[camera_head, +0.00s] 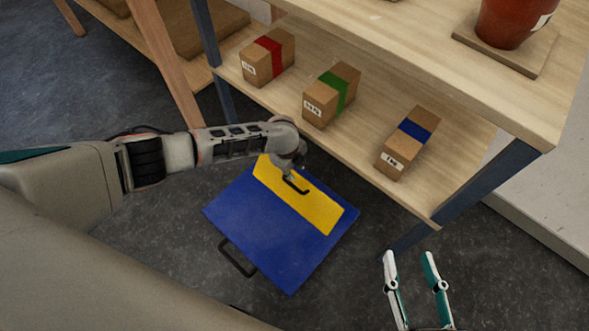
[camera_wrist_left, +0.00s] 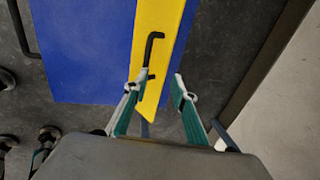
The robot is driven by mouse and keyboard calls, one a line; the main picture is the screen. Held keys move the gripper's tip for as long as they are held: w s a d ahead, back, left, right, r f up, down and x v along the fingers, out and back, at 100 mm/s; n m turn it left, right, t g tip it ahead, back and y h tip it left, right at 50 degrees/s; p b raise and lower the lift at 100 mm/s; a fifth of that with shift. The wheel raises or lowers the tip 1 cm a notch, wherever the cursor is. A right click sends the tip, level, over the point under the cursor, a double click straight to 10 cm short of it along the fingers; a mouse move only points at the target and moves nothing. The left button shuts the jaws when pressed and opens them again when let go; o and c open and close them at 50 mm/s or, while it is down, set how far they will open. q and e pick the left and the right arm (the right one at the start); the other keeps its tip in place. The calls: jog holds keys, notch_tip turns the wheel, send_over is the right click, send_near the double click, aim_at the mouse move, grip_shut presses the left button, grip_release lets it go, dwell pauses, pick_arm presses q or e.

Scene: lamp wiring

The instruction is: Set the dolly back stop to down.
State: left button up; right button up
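The dolly is a blue platform (camera_head: 265,230) on the floor, with a yellow back stop (camera_head: 318,209) along its side by the shelf. I cannot tell whether the yellow panel stands up or lies flat. A black handle (camera_head: 296,185) is fixed on it; it also shows in the left wrist view (camera_wrist_left: 151,50). My left gripper (camera_wrist_left: 162,84) is open and empty, with one fingertip close beside the handle's near end; contact is unclear. In the head view its fingers are mostly hidden by the wrist. My right gripper (camera_head: 410,254) is open and empty, right of the dolly.
A wooden shelf (camera_head: 370,190) stands behind the dolly, with boxes banded red (camera_head: 267,57), green (camera_head: 331,95) and blue (camera_head: 408,143). A red pot (camera_head: 505,22) is on the upper board. A black bar (camera_head: 237,258) juts from the dolly's near side.

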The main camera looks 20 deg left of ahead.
pick_arm(q)
notch_tip(320, 180, up, 12)
jog(key=s, duration=0.2)
jog(key=shift+s+a, duration=0.15)
jog(key=shift+a, duration=0.25)
jog(key=shift+f, duration=0.1)
